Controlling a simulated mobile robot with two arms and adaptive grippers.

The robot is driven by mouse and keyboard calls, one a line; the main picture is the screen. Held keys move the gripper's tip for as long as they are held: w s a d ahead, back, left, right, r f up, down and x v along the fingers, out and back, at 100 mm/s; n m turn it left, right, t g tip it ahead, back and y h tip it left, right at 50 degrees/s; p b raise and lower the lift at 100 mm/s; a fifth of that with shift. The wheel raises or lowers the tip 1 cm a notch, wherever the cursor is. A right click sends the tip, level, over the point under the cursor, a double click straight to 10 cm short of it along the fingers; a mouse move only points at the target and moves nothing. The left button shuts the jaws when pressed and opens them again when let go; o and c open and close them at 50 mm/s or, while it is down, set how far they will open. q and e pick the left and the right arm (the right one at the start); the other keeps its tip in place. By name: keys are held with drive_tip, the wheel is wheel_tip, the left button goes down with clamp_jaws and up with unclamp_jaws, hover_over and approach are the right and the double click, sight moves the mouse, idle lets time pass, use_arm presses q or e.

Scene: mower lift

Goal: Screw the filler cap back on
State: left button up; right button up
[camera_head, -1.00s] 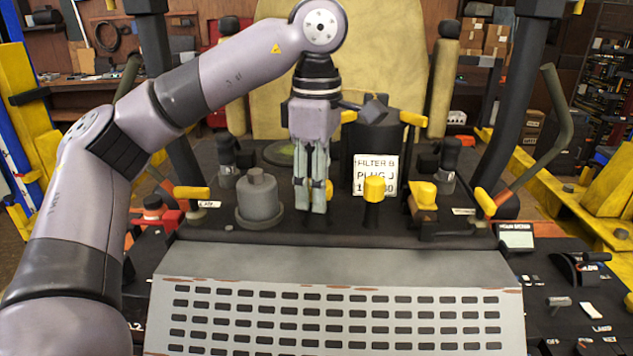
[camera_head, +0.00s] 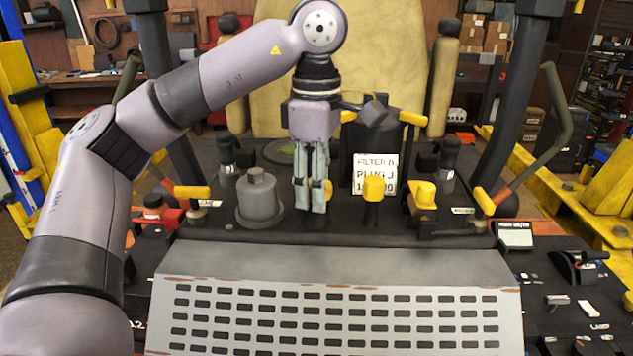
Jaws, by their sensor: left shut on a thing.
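My left gripper (camera_head: 311,192) points straight down over the black deck, between the grey canister and the yellow-topped plug. Its fingers are shut close together on something small. My right gripper is not in view.
A grey canister (camera_head: 260,204) stands just left of the fingers. A yellow-topped plug (camera_head: 373,189) and a white label (camera_head: 375,165) on a black cylinder (camera_head: 372,138) are close on the right. A slotted grey plate (camera_head: 335,310) lies in front, clear.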

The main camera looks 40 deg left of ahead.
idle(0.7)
use_arm(q)
drive_tip(key=o, duration=1.2)
drive_tip(key=shift+c, duration=0.2)
